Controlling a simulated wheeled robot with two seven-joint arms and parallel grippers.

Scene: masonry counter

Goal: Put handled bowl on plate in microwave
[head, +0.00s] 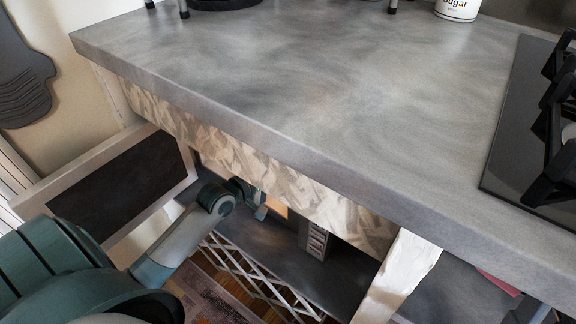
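The microwave stands on a shelf under the counter, with its door (122,183) swung open to the left. Its control panel (316,241) shows at the right, and a warm light shows inside the opening. My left arm comes in from the lower left, and my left gripper (261,206) is at the microwave opening, partly under the counter edge. Its fingers are small and partly hidden, so I cannot tell whether they are open or hold anything. The handled bowl and the plate are not visible. My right gripper is not in view.
The grey countertop (320,85) overhangs the microwave and is mostly clear. A sugar canister (457,9) stands at its back, and a black gas hob (535,130) is at the right. A white post (398,275) stands right of the microwave's shelf (345,272).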

